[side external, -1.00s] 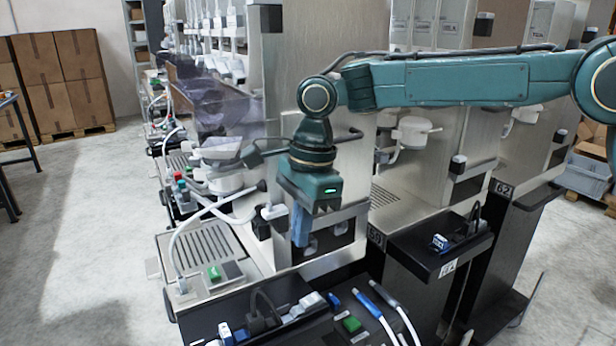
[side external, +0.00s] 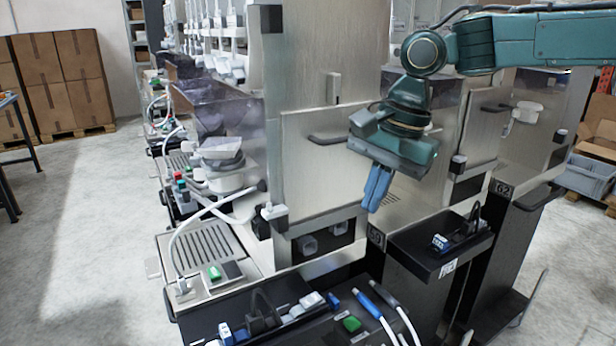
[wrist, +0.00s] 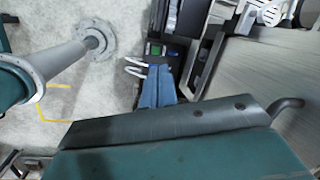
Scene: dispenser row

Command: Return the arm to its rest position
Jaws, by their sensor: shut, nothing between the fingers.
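My gripper (side external: 374,190) is in the air in front of the steel dispenser cabinets, above the black shelf marked 59. Its two blue fingers are together, pointing down and slightly to the left, with nothing between them. In the wrist view the blue fingers (wrist: 157,88) also lie side by side, with dark trays and white tubes beyond them. My teal arm reaches in from the upper right in the side view.
A steel cabinet door (side external: 322,170) with a dark handle stands left of my gripper. A black shelf (side external: 425,262) holds a small blue-and-white item below. A black tray (side external: 265,318) with tools is at the bottom. Cardboard boxes (side external: 62,80) are stacked far left.

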